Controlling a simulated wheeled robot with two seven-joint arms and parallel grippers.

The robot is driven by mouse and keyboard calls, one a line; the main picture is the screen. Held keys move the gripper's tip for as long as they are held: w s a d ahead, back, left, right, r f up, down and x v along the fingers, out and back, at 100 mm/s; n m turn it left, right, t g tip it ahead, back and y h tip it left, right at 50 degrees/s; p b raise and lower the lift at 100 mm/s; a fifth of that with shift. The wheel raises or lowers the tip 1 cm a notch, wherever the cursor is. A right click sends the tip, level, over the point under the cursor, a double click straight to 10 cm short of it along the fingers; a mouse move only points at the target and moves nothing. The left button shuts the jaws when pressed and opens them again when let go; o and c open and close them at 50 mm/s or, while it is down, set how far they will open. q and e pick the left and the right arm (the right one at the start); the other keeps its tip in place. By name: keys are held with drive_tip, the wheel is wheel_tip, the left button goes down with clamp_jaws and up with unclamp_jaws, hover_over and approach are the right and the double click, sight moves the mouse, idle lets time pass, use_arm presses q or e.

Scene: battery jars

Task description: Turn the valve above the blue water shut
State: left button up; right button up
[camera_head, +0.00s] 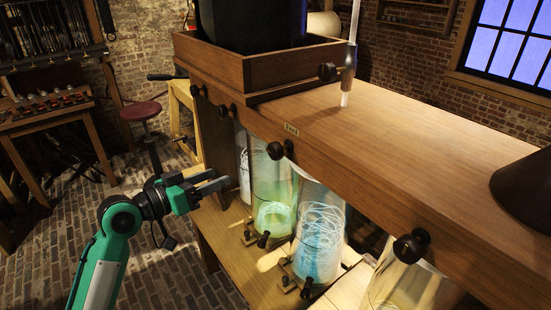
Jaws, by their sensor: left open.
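The blue water (317,246) stands in a glass jar under the wooden beam, with pale coiled tubing or lines showing on it. A dark round-knobbed valve (280,150) sits on the beam's front face, above and to the left of that jar; its exact setting is hard to tell. My left gripper (214,182) is open and empty, left of the jars and below and left of this valve, apart from it. My right gripper is not in view.
A green-water jar (272,195) stands left of the blue one, and a clear jar (400,285) stands to the right. More valves sit along the beam (345,130), including one at right (411,246). Small taps (263,240) stick out low. The brick floor (150,270) is open at left.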

sight(271, 152)
use_arm(q)
drive_tip(key=s+d+r+m+g+h, duration=0.2)
drive_tip(key=s+d+r+m, duration=0.1)
drive_tip(key=s+r, duration=0.4)
drive_tip(key=p+x, duration=0.2)
drive_tip(key=x, duration=0.4)
drive_tip(key=p+x, duration=0.2)
drive_tip(key=x, duration=0.4)
drive_tip(key=shift+w+d+r, duration=0.1)
drive_tip(key=shift+w+r, duration=0.15)
drive_tip(key=shift+w, duration=0.2)
drive_tip(key=shift+w+d+f+p, duration=0.1)
drive_tip(key=shift+w+d+p, duration=0.1)
drive_tip(key=shift+d+p, duration=0.15)
drive_tip(key=c, duration=1)
